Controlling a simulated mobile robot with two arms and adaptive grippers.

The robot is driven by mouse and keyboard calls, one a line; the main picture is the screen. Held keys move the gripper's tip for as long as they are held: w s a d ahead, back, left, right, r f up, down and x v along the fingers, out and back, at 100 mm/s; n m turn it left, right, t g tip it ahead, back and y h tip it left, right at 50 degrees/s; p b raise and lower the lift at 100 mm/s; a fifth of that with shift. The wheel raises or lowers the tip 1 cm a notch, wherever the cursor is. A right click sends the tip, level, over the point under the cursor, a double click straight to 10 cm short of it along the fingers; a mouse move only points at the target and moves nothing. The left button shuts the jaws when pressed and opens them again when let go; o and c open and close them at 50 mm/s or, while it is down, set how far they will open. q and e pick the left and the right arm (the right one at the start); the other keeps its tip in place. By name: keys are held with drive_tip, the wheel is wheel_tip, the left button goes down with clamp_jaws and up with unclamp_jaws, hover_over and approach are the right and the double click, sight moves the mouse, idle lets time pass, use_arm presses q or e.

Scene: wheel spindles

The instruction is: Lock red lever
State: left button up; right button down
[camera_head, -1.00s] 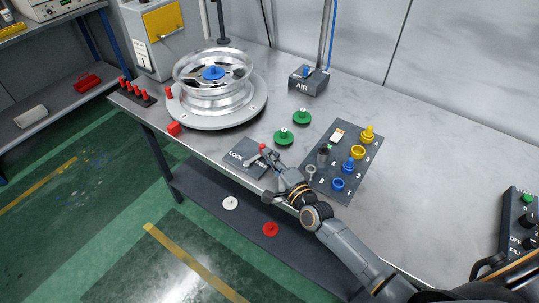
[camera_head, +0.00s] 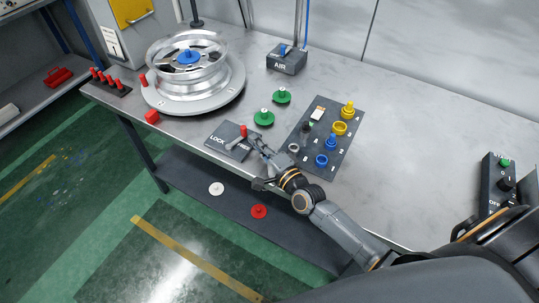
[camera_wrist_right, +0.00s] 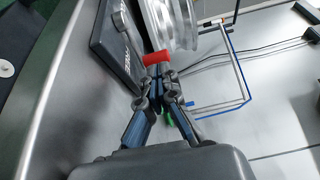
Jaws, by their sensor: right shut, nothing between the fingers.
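The red-tipped lever (camera_head: 243,131) stands on the dark LOCK plate (camera_head: 219,137) near the front edge of the bench. In the right wrist view its red knob (camera_wrist_right: 156,58) sits at the end of a metal arm (camera_wrist_right: 128,33), beside the plate (camera_wrist_right: 106,45). My right gripper (camera_head: 253,144) is just right of the lever in the head view. In the right wrist view my right gripper (camera_wrist_right: 157,72) has its fingertips together, close beside the knob. It holds nothing; I cannot tell whether it touches the knob. My left gripper is not in view.
A silver wheel rim (camera_head: 188,68) on a round base stands at the back left. Two green knobs (camera_head: 264,118) lie behind the plate. A board with blue and yellow parts (camera_head: 334,141) is to the right. The AIR box (camera_head: 286,60) stands behind.

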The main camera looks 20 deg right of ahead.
drive_tip(key=v, duration=0.9)
drive_tip(key=shift+d, duration=0.1)
